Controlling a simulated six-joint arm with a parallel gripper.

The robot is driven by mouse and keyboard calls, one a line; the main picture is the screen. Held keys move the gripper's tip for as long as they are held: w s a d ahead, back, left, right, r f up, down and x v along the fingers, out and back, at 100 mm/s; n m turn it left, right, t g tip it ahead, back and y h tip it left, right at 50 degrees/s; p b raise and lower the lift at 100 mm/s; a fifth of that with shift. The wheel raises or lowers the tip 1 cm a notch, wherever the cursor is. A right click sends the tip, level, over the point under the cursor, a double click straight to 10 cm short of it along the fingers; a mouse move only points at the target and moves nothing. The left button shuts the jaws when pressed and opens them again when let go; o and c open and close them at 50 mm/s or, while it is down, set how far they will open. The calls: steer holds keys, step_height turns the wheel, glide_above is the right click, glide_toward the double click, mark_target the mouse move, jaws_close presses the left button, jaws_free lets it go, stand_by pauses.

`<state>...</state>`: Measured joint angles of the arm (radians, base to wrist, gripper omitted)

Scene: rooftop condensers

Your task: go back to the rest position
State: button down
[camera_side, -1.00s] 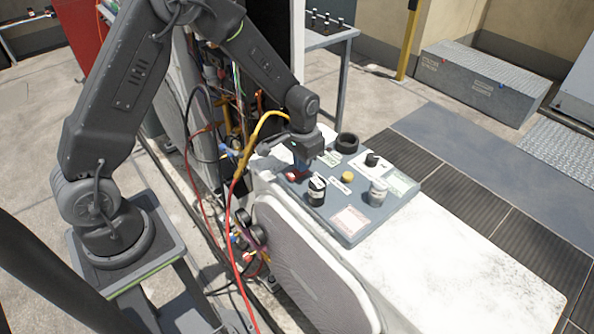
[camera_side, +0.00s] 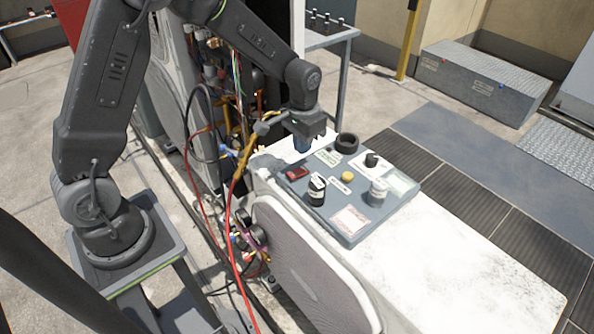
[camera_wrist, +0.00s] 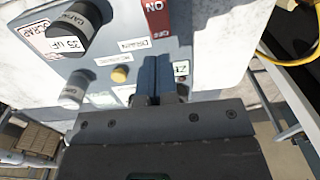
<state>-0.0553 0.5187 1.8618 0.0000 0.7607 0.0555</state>
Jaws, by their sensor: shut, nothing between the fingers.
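My gripper (camera_side: 302,143) is shut and empty. It is raised over the back left edge of the blue-grey panel (camera_side: 350,232), apart from it. In the wrist view the two blue fingers (camera_wrist: 157,85) are pressed together above the panel. The panel lies on the white unit top. It carries a red switch (camera_side: 297,173) marked ON and OFF in the wrist view (camera_wrist: 158,18), a yellow button (camera_side: 347,177), a dark cylinder (camera_side: 316,192), a grey cylinder (camera_side: 378,192), a black ring (camera_side: 347,143) and a black knob (camera_side: 372,159).
An open condenser with loose wires (camera_side: 235,85) stands close behind my gripper. A yellow hose and a red hose (camera_side: 229,220) run down beside the unit. A metal table (camera_side: 335,38) is behind. The white top (camera_side: 440,270) at the front right is clear.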

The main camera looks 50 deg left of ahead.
steer(key=shift+r, duration=0.45)
steer(key=shift+r, duration=0.1)
steer(key=s+d+r+t, duration=0.1)
steer(key=s+r, duration=0.4)
steer(key=r, duration=0.2)
steer(key=s+r+t, duration=0.2)
steer(key=s+r, duration=0.2)
steer(key=r, duration=0.3)
steer(key=s+d+r+t, duration=0.1)
steer(key=s+r, duration=0.3)
steer(key=s, duration=0.9)
steer(key=shift+s+d+t, duration=0.15)
steer(key=shift+d+t, duration=0.05)
steer(key=shift+t, duration=0.6)
